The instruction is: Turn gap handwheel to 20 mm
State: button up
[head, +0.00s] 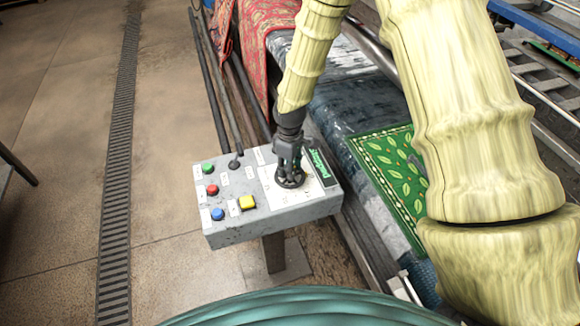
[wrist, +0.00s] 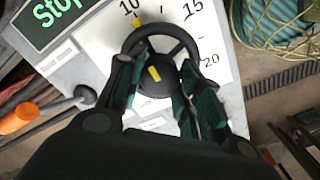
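The gap handwheel (wrist: 188,42) is a black spoked wheel on a white dial plate, with a yellow mark on its hub. A yellow marker on its rim points close to the 10; the 15 and 20 lie further round to the right. In the head view the handwheel (head: 291,182) sits at the right of the grey control box, partly covered by my gripper (head: 290,160). In the wrist view my gripper's (wrist: 165,80) fingers are partly spread, one each side of the hub. Whether they press on it is unclear.
The control box (head: 225,236) carries green, red and blue buttons (head: 218,214), a yellow button (head: 247,202) and a small black knob (head: 234,164). A green display (head: 319,165) sits beside the dial. A green leaf-patterned rug (head: 385,170) lies to the right. Floor at left is open.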

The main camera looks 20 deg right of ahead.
jog(key=shift+c, duration=1.2)
jog(key=m, duration=0.5)
jog(key=shift+m+b, duration=0.35)
jog(key=shift+m, duration=0.05)
jog(key=m, duration=0.6)
jog(key=shift+w, duration=0.1)
jog(key=m, duration=0.6)
jog(key=shift+r+m, duration=0.1)
jog(key=shift+m, duration=0.2)
jog(key=m+p, duration=0.1)
jog(key=m, duration=0.4)
jog(key=shift+m, duration=0.3)
